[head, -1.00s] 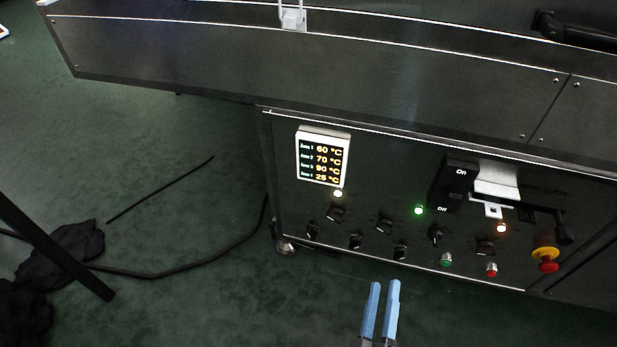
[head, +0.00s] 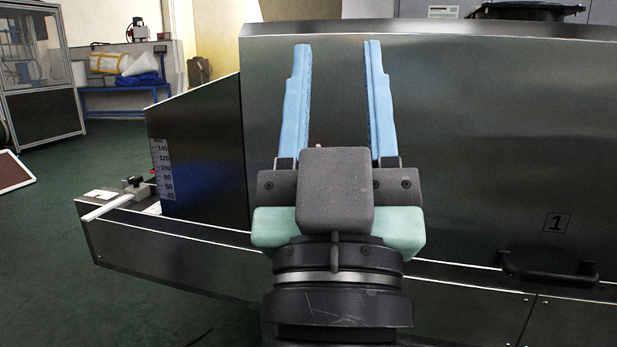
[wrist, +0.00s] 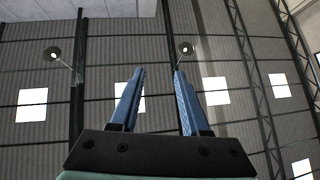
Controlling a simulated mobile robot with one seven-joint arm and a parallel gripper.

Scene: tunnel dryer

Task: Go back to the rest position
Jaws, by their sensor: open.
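My gripper (head: 338,50) stands upright in the middle of the head view, its two blue fingers spread apart and pointing up. Nothing is between the fingers. It is in front of the dryer's large dark metal panel (head: 470,120), which is marked 1. In the wrist view the gripper (wrist: 158,72) is also open and empty. Behind it that view shows only the hall's ceiling (wrist: 100,55) with bright square skylights and lamps.
A black handle (head: 548,272) sticks out at the lower right of the panel. A height scale (head: 163,170) and a small clamp on a bar (head: 115,203) are at the left. A blue table (head: 120,88) stands far back left.

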